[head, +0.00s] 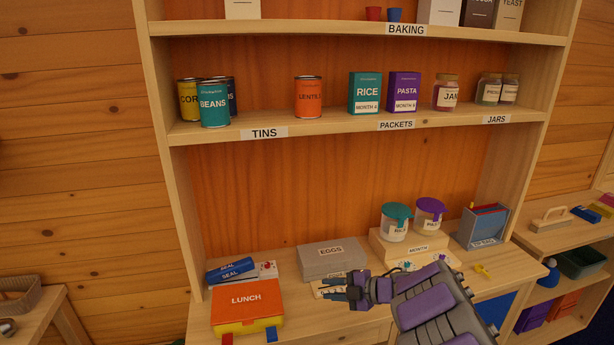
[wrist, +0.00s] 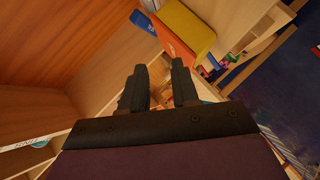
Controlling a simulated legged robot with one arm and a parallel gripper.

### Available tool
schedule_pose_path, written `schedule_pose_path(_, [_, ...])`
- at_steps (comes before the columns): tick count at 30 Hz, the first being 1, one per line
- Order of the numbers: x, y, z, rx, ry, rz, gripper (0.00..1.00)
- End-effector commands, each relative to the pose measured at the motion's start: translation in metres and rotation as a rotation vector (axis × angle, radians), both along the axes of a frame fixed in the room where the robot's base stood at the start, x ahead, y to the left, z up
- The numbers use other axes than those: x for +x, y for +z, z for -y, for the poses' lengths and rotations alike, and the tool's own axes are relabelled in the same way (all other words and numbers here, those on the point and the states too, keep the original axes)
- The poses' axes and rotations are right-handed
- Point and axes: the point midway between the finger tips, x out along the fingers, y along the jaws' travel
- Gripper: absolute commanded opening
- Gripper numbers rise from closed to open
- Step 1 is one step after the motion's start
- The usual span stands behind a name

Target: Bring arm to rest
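My arm reaches in from the lower right in the head view. My gripper (head: 338,290) is over the counter (head: 310,318) of the shelf unit, in front of the grey eggs box (head: 331,258) and right of the orange lunch box (head: 246,302). In the wrist view my gripper (wrist: 160,88) shows two dark fingers with a gap between them, and nothing is held in it. A light card with dark markings lies partly hidden behind the fingers in the head view.
The shelf (head: 350,122) above holds tins, packets and jars. Two lidded tubs (head: 395,224) stand on a light box (head: 408,247) behind my arm. A grey bin (head: 483,226) stands to the right. A blue seal box (head: 231,270) lies by the lunch box.

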Motion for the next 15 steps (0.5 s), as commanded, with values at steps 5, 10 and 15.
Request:
schedule_pose_path(5, [0.06, 0.068, 0.072, -0.15, -0.422, 0.104, 0.3])
schedule_pose_path(10, [0.069, 0.141, 0.149, -0.199, -0.835, 0.147, 0.3])
schedule_pose_path(15, [0.029, 0.195, 0.216, -0.169, -1.23, 0.106, 0.3])
